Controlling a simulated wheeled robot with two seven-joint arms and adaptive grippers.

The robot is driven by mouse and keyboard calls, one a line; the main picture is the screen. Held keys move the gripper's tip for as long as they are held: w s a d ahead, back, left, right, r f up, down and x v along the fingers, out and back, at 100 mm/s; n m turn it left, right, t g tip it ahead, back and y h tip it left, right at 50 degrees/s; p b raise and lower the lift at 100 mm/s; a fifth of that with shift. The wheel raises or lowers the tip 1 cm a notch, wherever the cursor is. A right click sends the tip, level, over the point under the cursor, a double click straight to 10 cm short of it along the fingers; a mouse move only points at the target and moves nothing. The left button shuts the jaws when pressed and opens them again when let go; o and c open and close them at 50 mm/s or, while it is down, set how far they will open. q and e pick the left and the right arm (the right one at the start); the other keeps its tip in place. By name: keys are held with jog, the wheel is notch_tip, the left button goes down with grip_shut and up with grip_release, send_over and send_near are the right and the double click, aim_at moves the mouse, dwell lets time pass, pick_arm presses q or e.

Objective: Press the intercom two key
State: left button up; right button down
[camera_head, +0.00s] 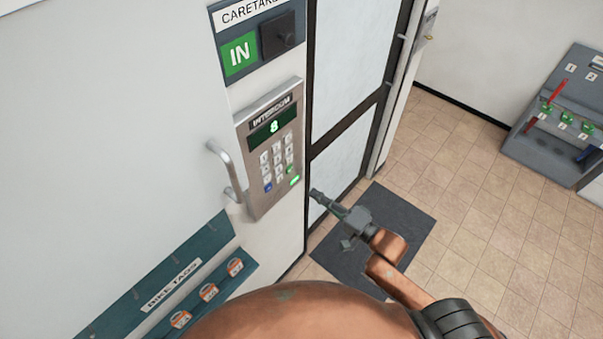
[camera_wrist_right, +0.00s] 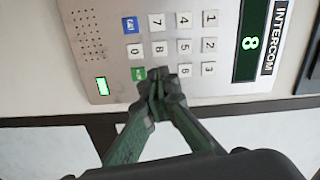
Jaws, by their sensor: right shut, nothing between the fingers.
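The intercom (camera_head: 270,150) is a grey metal panel on the wall with a green "8" on its display (camera_head: 274,127). Its two key (camera_head: 276,151) is in the middle of the top key row. In the right wrist view the panel appears turned sideways, and the two key (camera_wrist_right: 210,45) shows between the 1 and 3 keys. My right gripper (camera_head: 315,193) is shut and empty, right of and below the keypad in the head view. In the right wrist view its closed fingertips (camera_wrist_right: 158,78) overlap the area by the green key and hide the nine key. My left gripper is not in view.
A metal handle (camera_head: 225,172) sticks out just left of the intercom. A glazed door (camera_head: 350,75) with a dark frame is to its right. A bike tags board (camera_head: 170,285) is below left. A grey key console (camera_head: 555,130) stands far right.

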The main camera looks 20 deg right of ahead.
notch_tip(320, 180, up, 10)
jog(key=m+b, duration=0.1)
jog(key=m, duration=1.9)
jog(key=shift+s+d, duration=0.25)
jog(key=shift+s, duration=0.2)
jog(key=shift+r, duration=0.15)
